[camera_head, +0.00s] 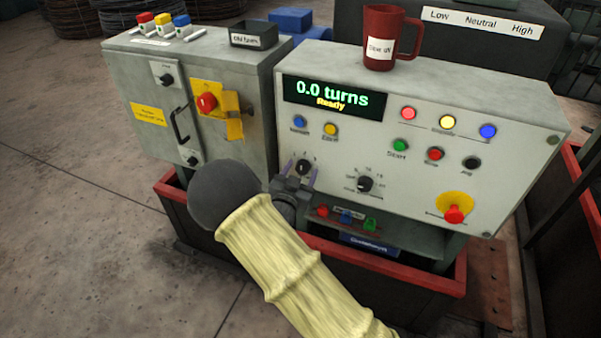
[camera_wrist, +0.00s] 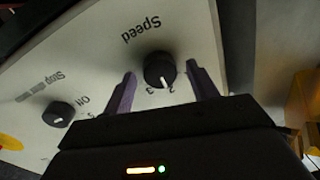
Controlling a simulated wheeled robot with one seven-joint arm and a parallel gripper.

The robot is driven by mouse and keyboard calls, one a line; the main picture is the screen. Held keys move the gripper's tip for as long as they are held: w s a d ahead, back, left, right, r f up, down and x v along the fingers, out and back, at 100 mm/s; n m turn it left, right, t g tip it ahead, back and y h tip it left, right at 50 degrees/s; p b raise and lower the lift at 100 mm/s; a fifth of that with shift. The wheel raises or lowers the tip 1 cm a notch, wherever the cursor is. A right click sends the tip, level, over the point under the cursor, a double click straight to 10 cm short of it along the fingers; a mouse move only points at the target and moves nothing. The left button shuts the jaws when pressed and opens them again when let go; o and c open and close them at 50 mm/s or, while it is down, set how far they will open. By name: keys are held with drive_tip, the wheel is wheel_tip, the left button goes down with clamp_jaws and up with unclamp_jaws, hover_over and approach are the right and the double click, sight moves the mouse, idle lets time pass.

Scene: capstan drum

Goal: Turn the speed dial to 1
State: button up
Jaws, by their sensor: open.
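The speed dial (camera_wrist: 158,66) is a round black knob with a white pointer line, under the printed word "Speed", which reads upside down in the wrist view. Its pointer faces the printed 2 and 3, seemingly nearer the 2. The dial also shows in the head view (camera_head: 303,166), on the light grey control panel (camera_head: 460,190). My gripper (camera_wrist: 161,70) is open, with one purple-grey finger on each side of the dial and a visible gap to both. In the head view, my gripper (camera_head: 301,172) is at the panel's left part. The printed 1 is not readable.
A second black knob (camera_head: 365,183) sits right of the speed dial; blue (camera_head: 299,121) and yellow (camera_head: 330,129) buttons sit above. A red emergency button (camera_head: 453,214) is at the lower right. The display (camera_head: 334,96) reads "0.0 turns, Ready". A red mug (camera_head: 381,40) stands on top.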

drive_tip(key=c, duration=1)
drive_tip(key=shift+n+p, duration=0.4)
drive_tip(key=shift+n, duration=0.1)
drive_tip(key=n+p, duration=0.2)
drive_tip(key=n, duration=0.1)
drive_tip(key=shift+r+n, duration=0.15)
drive_tip(key=shift+n, duration=0.15)
drive_tip(key=n+p, duration=0.2)
drive_tip(key=n, duration=0.2)
drive_tip(key=shift+a+g+p, duration=0.1)
drive_tip(key=shift+g+p, duration=0.25)
drive_tip(key=shift+g, duration=0.05)
drive_tip(key=shift+f, duration=0.2)
drive_tip(key=o, duration=1)
